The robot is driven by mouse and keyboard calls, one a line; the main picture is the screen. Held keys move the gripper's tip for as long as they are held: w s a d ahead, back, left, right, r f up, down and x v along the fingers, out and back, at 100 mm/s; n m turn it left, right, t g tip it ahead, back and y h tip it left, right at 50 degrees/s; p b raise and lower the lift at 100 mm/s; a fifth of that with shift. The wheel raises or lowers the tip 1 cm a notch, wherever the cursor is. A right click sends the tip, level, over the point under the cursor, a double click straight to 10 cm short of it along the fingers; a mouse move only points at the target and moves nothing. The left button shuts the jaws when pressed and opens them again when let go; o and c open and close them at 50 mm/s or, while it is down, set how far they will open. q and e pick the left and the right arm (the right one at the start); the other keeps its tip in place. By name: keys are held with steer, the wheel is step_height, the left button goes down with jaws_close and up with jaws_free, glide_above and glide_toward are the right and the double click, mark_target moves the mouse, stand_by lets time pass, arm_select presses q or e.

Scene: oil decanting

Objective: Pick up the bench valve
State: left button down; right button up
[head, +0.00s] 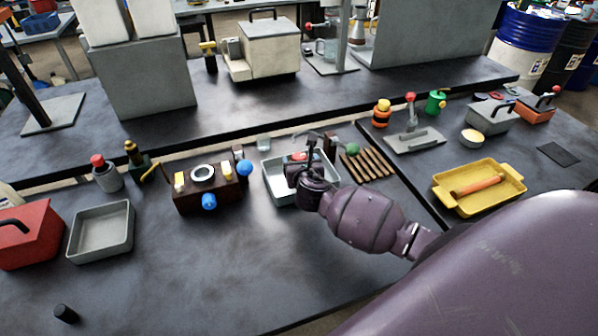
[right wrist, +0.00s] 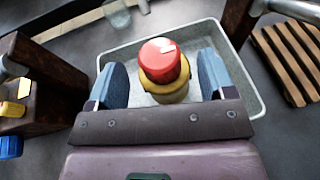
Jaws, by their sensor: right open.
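A thing with a red cap and a yellow body (right wrist: 164,66) stands in a pale grey tray (right wrist: 247,84); it looks like the bench valve, though I cannot be sure. In the head view its red top (head: 298,156) shows only partly behind my right gripper (head: 304,163). In the right wrist view, the right gripper (right wrist: 161,78) is open, with one blue-grey finger on each side of the red and yellow thing. A gap shows on both sides of it. My left gripper is not in view.
A brown wooden block with a white ring and blue knobs (head: 190,193) stands left of the tray. A slatted wooden rack (head: 368,166) lies close on its right. A grey tray (head: 101,230) and a red box (head: 28,235) are farther left. The front middle of the bench is clear.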

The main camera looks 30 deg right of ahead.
steer(key=shift+x, duration=1.05)
steer(key=shift+c, duration=0.4)
steer(key=c, duration=1.2)
jaws_close()
